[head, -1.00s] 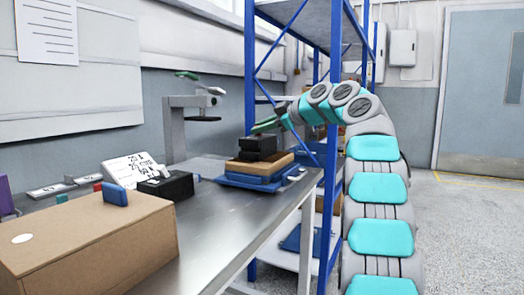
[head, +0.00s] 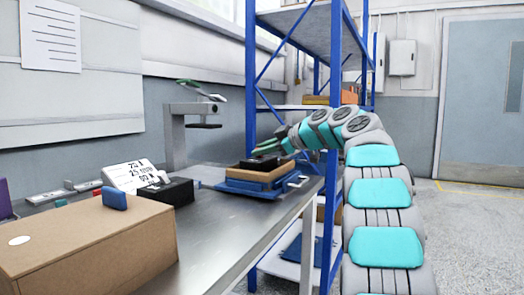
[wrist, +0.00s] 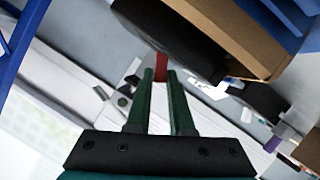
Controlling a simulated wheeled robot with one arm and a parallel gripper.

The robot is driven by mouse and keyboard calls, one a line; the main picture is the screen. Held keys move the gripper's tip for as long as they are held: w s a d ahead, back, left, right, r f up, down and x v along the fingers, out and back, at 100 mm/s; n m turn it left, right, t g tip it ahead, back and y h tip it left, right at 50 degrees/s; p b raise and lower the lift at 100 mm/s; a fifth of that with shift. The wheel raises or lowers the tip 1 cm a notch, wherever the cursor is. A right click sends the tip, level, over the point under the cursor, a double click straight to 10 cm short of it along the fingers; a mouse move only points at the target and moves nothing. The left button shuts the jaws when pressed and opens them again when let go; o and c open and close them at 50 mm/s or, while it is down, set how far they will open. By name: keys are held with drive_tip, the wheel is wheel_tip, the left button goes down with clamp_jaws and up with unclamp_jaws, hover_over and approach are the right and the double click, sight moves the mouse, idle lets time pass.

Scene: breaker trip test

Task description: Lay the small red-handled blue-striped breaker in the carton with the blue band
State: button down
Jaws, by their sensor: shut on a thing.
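My gripper (wrist: 160,75) has two green fingers, shut on the red handle (wrist: 161,64) of a black breaker (wrist: 170,35). No blue stripe shows on it from here. In the head view the breaker (head: 258,163) is low at a shallow brown carton (head: 268,175) with blue along its lower side. The carton stands at the bench's far end; its wall also shows right of the breaker in the wrist view (wrist: 232,32). I cannot tell whether the breaker touches the carton's floor. My gripper is above it in the head view (head: 266,148).
A large brown box (head: 90,240) fills the near left of the bench. Another black block (head: 168,191) stands by a white label card (head: 130,174). Blue shelf posts (head: 333,120) rise close beside my arm. The bench middle is clear.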

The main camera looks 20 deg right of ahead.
drive_tip(key=shift+f, duration=0.1)
drive_tip(key=c, duration=0.8)
unclamp_jaws()
drive_tip(key=shift+s+r, duration=0.1)
drive_tip(key=shift+r, duration=0.1)
drive_tip(key=b+v, duration=0.1)
drive_tip(key=v, duration=1)
drive_tip(key=shift+s+d, duration=0.3)
drive_tip(key=shift+r, duration=0.1)
